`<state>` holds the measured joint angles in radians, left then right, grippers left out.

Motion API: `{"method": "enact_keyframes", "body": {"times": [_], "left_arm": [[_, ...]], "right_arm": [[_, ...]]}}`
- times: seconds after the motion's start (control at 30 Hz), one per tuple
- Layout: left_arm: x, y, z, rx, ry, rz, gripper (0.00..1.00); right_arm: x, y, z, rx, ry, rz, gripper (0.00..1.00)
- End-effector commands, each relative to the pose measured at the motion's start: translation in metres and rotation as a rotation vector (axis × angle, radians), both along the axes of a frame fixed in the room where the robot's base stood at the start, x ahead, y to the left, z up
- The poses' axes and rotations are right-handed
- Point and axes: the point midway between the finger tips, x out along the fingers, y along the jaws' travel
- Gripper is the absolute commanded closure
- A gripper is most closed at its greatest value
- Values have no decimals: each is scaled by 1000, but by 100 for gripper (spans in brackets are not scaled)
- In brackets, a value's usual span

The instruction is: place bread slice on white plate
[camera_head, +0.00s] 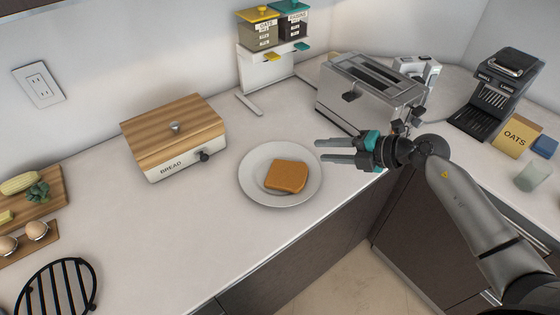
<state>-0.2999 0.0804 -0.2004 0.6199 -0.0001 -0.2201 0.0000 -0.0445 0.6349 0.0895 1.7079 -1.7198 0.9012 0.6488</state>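A browned bread slice (287,176) lies flat on the white plate (259,159), a little right of and below the plate's middle. The plate rests on the white counter near its front edge. My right gripper (318,150) is just right of the plate, its fingers pointing left towards it. Its two fingers are spread apart with nothing between them, and it looks clear of the bread. My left gripper is not in the picture.
A wooden-lidded bread box (174,135) stands left of the plate. A metal toaster (371,90) is behind my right gripper. A cutting board (38,209) with food and a black rack (57,288) are at left. Counter in front of the bread box is clear.

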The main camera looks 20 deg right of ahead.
Motion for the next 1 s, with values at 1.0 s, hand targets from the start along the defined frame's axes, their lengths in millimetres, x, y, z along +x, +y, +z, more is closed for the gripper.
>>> {"method": "enact_keyframes", "body": {"times": [1.0], "left_arm": [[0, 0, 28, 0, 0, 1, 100]], "right_arm": [[8, 24, 122, 556, -368, -421, 62]]}}
